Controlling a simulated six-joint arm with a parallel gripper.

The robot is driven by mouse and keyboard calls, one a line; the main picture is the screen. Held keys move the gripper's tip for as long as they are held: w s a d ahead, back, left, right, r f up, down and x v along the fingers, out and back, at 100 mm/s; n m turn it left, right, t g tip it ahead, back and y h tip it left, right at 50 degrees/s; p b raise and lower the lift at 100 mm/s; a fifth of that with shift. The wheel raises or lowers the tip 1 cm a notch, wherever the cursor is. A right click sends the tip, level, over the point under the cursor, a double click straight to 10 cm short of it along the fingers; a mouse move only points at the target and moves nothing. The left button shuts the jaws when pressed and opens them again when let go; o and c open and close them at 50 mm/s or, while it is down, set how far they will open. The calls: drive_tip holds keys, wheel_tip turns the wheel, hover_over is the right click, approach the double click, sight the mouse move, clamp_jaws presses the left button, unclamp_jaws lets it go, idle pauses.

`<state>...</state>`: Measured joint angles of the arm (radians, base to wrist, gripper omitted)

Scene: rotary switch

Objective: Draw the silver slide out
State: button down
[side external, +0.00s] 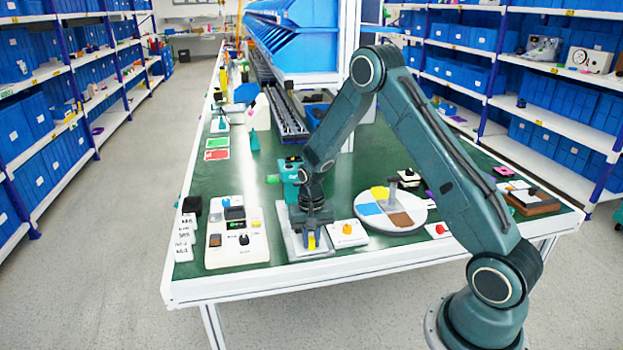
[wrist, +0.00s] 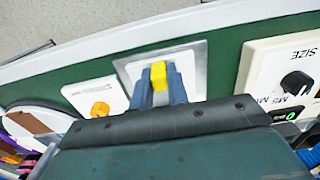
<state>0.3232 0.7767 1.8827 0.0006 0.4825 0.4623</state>
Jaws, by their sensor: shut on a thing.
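A pale silver-grey square plate (side external: 291,245) lies near the front edge of the green table, and it also shows in the wrist view (wrist: 192,58). A yellow block (wrist: 158,74) stands over the plate; a bit of it shows in the side view (side external: 312,241). My gripper (side external: 311,230) points down over the plate. In the wrist view its fingers (wrist: 158,92) are shut on the yellow block, one on each side. The fingers hide much of the plate, and I cannot make out a separate silver slide or how far it is out.
A white plate with an orange knob (side external: 347,229) sits close on the right. A white panel with a black knob (side external: 237,252) is on the left. A round tray (side external: 415,224) stands further right. The table edge is close in front.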

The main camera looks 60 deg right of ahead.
drive_tip(key=shift+s+a, duration=0.25)
drive_tip(key=shift+a, duration=0.05)
drive_tip(key=c, duration=1.4)
unclamp_jaws()
drive_tip(key=shift+o, duration=0.2)
drive_tip(key=shift+r, duration=0.1)
drive_tip(key=shift+d+r, duration=0.1)
drive_tip(key=shift+r, duration=0.7)
wheel_tip(320, 180, up, 12)
